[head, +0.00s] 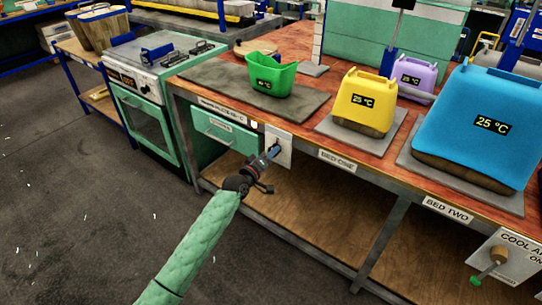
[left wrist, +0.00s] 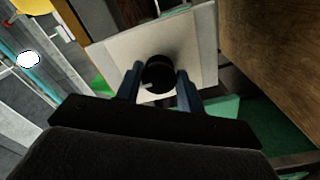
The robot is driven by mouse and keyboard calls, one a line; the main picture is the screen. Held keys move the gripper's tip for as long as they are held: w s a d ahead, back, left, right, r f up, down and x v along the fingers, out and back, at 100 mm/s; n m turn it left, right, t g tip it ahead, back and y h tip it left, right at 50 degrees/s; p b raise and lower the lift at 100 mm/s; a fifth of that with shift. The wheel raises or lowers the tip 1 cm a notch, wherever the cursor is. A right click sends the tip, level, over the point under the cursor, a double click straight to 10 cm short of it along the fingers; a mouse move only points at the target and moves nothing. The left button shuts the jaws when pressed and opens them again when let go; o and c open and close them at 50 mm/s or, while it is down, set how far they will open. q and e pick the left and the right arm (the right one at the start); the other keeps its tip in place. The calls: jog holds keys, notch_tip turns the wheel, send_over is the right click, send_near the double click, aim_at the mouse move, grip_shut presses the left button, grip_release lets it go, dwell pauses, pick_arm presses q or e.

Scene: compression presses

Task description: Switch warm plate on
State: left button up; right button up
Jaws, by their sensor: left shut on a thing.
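The warm plate (head: 215,82) is a dark grey slab on the left part of the wooden bench, with a green container (head: 270,76) on it. Below its front edge, a pale switch panel (head: 284,140) is fixed to the bench front; it also shows in the left wrist view (left wrist: 112,60). A round dark knob (left wrist: 160,72) sticks out of the panel. My left gripper (head: 274,151) is at the panel, its blue fingers on either side of the knob and shut on it. The knob's setting cannot be read. My right gripper is not in view.
A green drawer (head: 222,130) is left of the panel, and a stove (head: 145,90) stands further left. A yellow press (head: 366,100) and a blue press (head: 490,125), each reading 25 °C, stand to the right. Another panel (head: 505,262) is at lower right. The floor is open.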

pick_arm(q)
jog(key=shift+f, duration=0.1)
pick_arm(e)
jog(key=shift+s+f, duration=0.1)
pick_arm(q)
jog(key=o, duration=0.8)
jog(key=shift+o, duration=0.8)
jog(key=v, duration=0.7)
jog(key=shift+s+a, duration=0.2)
jog(key=shift+s, duration=0.1)
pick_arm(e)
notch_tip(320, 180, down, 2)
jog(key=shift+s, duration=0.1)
